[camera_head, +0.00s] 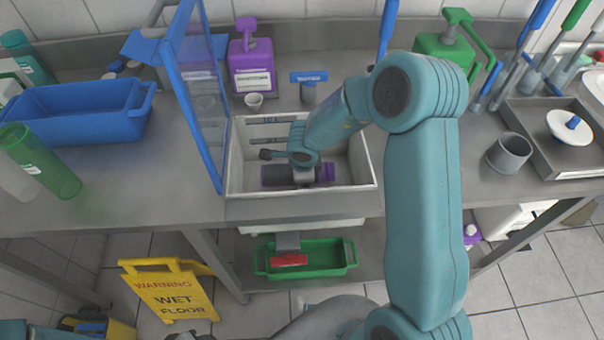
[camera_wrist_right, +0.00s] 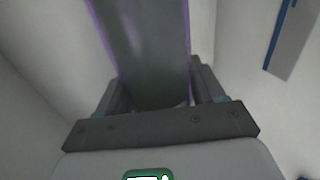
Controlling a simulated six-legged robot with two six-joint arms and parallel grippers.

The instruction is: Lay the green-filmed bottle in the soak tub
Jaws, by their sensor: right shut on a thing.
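My right gripper (camera_head: 303,176) reaches down into the white sink basin (camera_head: 232,165) and is shut on a dark grey bottle with a purple end (camera_head: 327,172), which lies sideways there. The right wrist view shows this bottle (camera_wrist_right: 150,50) between the fingers, grey and see-through with purple edges; I see no green on it. A green see-through bottle (camera_head: 42,162) is on the counter at the left, in front of an open blue tub (camera_head: 75,122). An open green tub (camera_head: 308,261) is on the shelf below. I cannot tell which tub is the soak tub. My left gripper is not seen.
A blue-framed clear screen (camera_head: 200,100) stands between the blue tub and the sink. Purple (camera_head: 252,65) and green (camera_head: 442,50) jugs stand behind. A grey cup (camera_head: 509,153) and a dark tray (camera_head: 560,150) are at the right. A yellow wet-floor sign (camera_head: 170,290) stands below.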

